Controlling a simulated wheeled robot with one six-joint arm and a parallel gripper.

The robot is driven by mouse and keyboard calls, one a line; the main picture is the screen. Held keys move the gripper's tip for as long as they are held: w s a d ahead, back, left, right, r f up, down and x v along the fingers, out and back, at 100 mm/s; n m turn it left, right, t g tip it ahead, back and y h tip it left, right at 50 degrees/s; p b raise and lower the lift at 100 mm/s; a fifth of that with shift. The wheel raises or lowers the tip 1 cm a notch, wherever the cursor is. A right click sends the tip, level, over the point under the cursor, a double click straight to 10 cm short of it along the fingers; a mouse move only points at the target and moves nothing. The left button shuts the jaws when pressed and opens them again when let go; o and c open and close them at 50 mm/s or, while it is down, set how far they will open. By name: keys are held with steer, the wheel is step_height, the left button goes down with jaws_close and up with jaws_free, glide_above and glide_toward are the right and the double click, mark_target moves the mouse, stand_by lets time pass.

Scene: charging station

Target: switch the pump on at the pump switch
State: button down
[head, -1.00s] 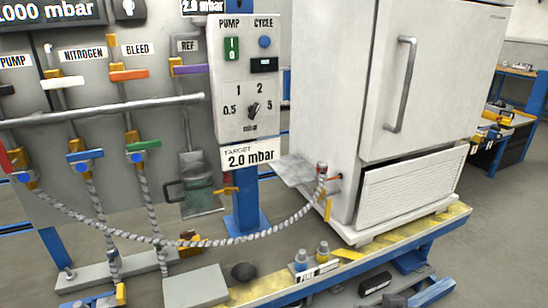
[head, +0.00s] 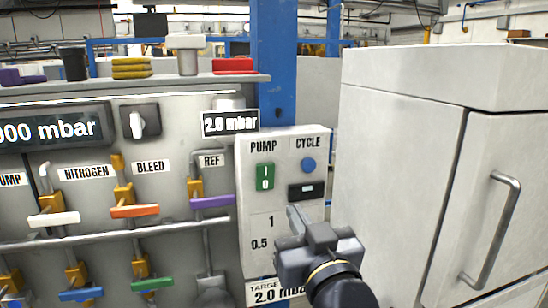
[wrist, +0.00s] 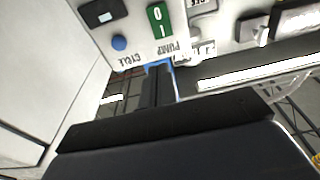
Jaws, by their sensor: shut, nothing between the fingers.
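The pump switch (head: 265,177) is a green rocker marked I and O, under the PUMP label on the white control box (head: 252,215). Which side of it is pressed in is too small to tell. My gripper (head: 293,216) is shut and empty in front of the box, below and to the right of the switch in the head view, covering part of the lower dial area. In the wrist view the panel appears upside down; the switch (wrist: 160,20) is above the shut fingertips (wrist: 157,72), and they look apart from it.
A blue CYCLE button (head: 308,165) and a small black display (head: 306,191) are beside the switch. The white cabinet (head: 400,170) with a handle stands right. Coloured valve handles, such as the purple one (head: 212,201), are left.

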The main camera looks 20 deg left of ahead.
mark_target(270, 165)
steer(key=shift+a+r, duration=0.1)
stand_by(0.3)
steer(key=p+x, duration=0.3)
steer(key=x, duration=1)
steer(key=shift+w+a+r, duration=0.1)
steer(key=shift+w+a, duration=0.15)
steer(key=shift+w, duration=0.05)
steer(key=shift+r+p, duration=0.1)
steer(key=shift+p, duration=0.3)
steer(key=shift+w+a+r+p, duration=0.2)
steer(key=shift+r+p, duration=0.1)
steer(key=shift+p, duration=0.55)
steer(key=shift+f+g+h, duration=0.3)
steer(key=shift+b, duration=0.3)
